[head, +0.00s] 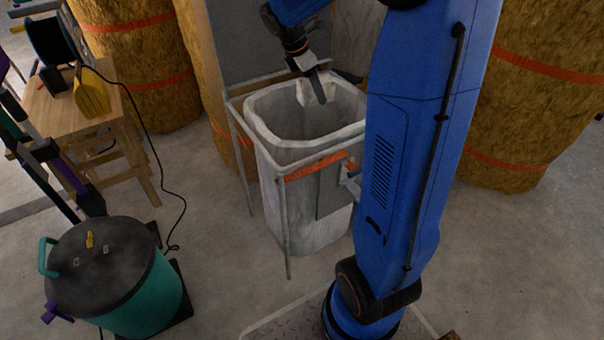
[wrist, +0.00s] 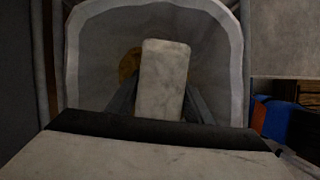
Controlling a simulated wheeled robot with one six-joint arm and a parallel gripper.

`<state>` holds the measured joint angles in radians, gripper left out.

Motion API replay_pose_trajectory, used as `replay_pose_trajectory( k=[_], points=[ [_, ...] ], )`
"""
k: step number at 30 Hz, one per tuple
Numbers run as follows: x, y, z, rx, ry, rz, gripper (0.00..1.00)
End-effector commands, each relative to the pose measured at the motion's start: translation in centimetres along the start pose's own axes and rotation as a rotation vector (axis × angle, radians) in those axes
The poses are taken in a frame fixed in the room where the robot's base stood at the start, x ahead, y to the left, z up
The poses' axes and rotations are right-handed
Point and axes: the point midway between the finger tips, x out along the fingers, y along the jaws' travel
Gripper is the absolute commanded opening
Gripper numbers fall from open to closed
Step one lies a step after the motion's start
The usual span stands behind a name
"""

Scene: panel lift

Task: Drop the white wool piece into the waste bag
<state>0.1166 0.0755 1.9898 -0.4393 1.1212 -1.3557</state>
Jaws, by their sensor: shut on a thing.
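The white wool piece (wrist: 164,72) is a pale block between the two fingers of my gripper (wrist: 161,98) in the wrist view. My gripper is shut on it. In the head view my gripper (head: 314,88) points down over the open mouth of the waste bag, and the wool piece (head: 302,93) shows as a pale patch beside a dark finger. The waste bag (head: 300,205) is a grey-white liner hanging open in a metal frame. Its rim also surrounds the wool piece in the wrist view (wrist: 72,62). A brownish-yellow thing (wrist: 127,64) shows behind the wool piece, inside the bag's outline.
The metal frame (head: 285,225) stands around the bag, with a grey panel (head: 255,45) behind it. Yellow straw-like bales (head: 140,75) stand at the back. A wooden stool (head: 70,110) and a lidded green pot (head: 135,295) are at left. Bare floor (head: 210,235) lies between.

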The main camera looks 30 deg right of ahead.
Motion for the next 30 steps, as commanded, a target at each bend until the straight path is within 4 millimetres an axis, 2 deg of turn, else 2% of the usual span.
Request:
replay_pose_trajectory(
  k=[6,15,16,18,30],
  points=[
    [0.98,-0.04,-0.42,0.0,0.0,-0.001,0.25],
    [1.07,-0.02,-0.46,0.0,0.0,-0.001,0.25],
    [1.07,-0.02,-0.46,0.0,0.0,-0.001,0.53],
    [1.07,-0.02,-0.46,0.0,0.0,-0.001,0.68],
    [0.46,-0.01,-0.45,0.0,0.0,0.0,0.68]
  ],
)
